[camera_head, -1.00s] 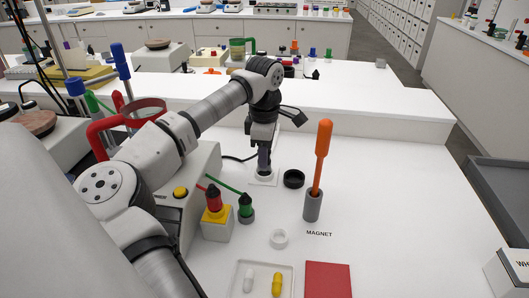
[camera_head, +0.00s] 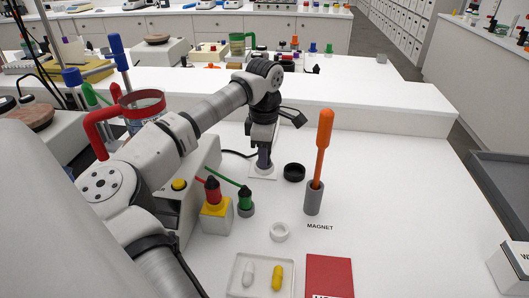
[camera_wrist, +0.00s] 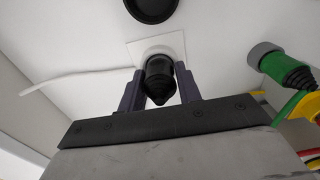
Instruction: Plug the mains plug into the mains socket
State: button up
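The mains plug (camera_wrist: 160,82) is black with a tapered end and stands between my fingers in the wrist view. Its far end meets the round white mains socket (camera_wrist: 157,51) on a square white plate (camera_wrist: 136,49). How deep it sits there is hidden. My gripper (camera_wrist: 160,86) has a finger against each side of the plug and looks shut on it. In the head view my gripper (camera_head: 264,163) points down at the white plate (camera_head: 262,176) on the bench, and the plug is mostly hidden by it.
A black ring-shaped dish (camera_head: 294,172) lies right of the plate. An orange-handled tool (camera_head: 324,145) stands in a grey holder (camera_head: 314,199). Red-and-yellow (camera_head: 213,205) and green-and-black (camera_head: 245,201) connectors stand left front. A white ring (camera_head: 279,232) lies nearer.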

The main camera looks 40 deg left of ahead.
jog(key=o, duration=0.4)
notch_tip(320, 180, up, 14)
jog(key=shift+f+b, duration=0.1)
jog(key=shift+b, duration=0.65)
